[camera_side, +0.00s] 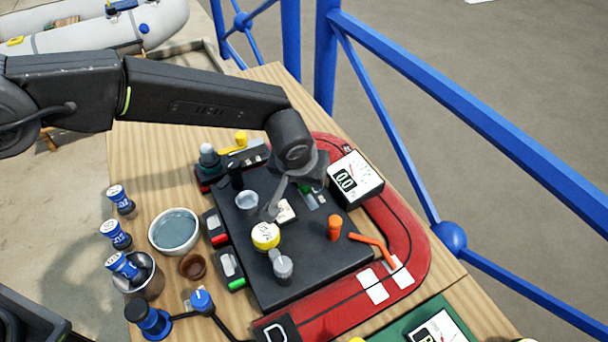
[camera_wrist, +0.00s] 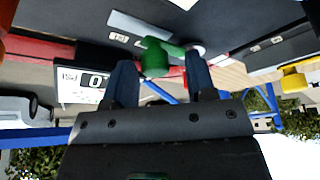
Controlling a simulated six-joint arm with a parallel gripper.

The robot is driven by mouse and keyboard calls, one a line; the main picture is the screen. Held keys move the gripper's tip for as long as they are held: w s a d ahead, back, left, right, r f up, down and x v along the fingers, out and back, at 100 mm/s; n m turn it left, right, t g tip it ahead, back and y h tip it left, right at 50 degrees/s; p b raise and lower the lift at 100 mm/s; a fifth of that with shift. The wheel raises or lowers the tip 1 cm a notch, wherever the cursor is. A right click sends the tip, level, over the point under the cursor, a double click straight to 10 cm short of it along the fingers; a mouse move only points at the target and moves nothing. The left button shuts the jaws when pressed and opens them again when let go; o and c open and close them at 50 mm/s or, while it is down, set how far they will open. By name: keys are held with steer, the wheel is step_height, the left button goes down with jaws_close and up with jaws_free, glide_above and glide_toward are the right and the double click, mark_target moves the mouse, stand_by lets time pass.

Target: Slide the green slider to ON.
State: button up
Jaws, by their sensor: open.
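The green slider (camera_wrist: 155,58) is a green knob on a grey plate (camera_wrist: 140,25) with small white labels. In the wrist view it shows between the fingertips of my gripper (camera_wrist: 160,66), closer to the left finger. The fingers are apart and nothing is clamped. In the side view my gripper (camera_side: 308,170) is over the far part of the black panel, and the green slider (camera_side: 305,187) shows just beneath it, partly covered. I cannot tell whether the fingers touch the knob. The ON lettering is too small to read.
A white meter (camera_side: 355,180) reading 0.0 stands right beside the slider. A bowl (camera_side: 174,231) and several blue-capped items stand left.

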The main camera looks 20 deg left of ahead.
steer(key=shift+r, duration=0.1)
steer(key=v, duration=1.3)
steer(key=shift+s+r, duration=0.15)
steer(key=shift+r, duration=0.15)
steer(key=s+a+r, duration=0.3)
steer(key=a+r, duration=0.1)
steer(key=a, duration=0.5)
steer(key=s+a+r, duration=0.2)
steer(key=a+r, duration=0.3)
steer(key=a, duration=0.4)
steer(key=s+a+f+t, duration=0.1)
steer(key=s+a+f, duration=0.1)
steer(key=s+a, duration=1)
steer(key=shift+s+a+f, duration=0.4)
steer(key=shift+s, duration=1.6)
stand_by(1.3)
